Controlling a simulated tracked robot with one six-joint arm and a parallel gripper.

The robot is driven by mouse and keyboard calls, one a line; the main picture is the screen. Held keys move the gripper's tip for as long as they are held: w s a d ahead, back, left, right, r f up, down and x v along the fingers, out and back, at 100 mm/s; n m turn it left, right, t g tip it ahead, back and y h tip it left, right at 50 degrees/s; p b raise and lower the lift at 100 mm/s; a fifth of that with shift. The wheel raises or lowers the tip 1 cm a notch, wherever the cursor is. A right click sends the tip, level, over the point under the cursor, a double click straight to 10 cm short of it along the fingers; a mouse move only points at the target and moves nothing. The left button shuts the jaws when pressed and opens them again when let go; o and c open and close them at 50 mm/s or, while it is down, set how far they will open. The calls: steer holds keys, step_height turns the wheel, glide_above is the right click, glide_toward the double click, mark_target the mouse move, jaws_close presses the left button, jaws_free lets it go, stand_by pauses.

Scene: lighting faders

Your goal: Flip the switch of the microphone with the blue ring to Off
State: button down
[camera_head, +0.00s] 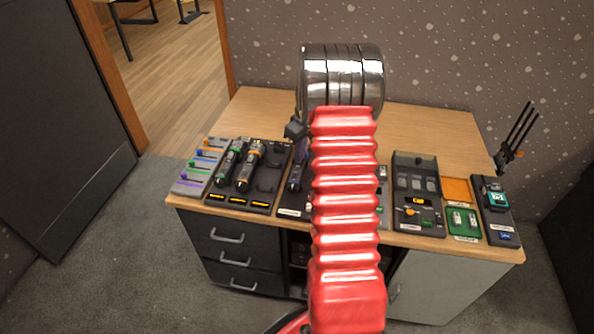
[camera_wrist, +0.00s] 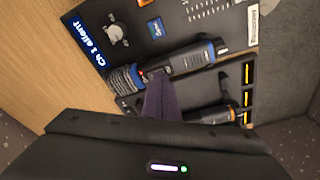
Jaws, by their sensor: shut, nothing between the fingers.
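The microphone with the blue ring (camera_wrist: 190,60) lies on a dark panel (camera_wrist: 195,18) in the wrist view, its mesh head at the left and the blue ring at the right end. A small red mark shows on its body near the head; the switch position is too small to tell. My gripper (camera_wrist: 158,82) is shut and empty, its dark purple fingertips right at the microphone's near side by the red mark. I cannot tell whether they touch. In the head view the microphone (camera_head: 295,178) is a dark shape beside my red arm, which hides part of its panel.
A microphone with an orange ring (camera_head: 249,166) and one with a green ring (camera_head: 228,161) lie left of it in a rack. A fader board (camera_head: 196,177) is at the far left. More control panels (camera_head: 417,206) stand right of my arm. The desk's back (camera_head: 430,125) is clear.

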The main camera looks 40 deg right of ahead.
steer(key=shift+f, duration=0.3)
steer(key=shift+r, duration=0.15)
step_height(320, 180, up, 7)
stand_by(1.2)
steer(key=shift+m, duration=0.3)
stand_by(0.4)
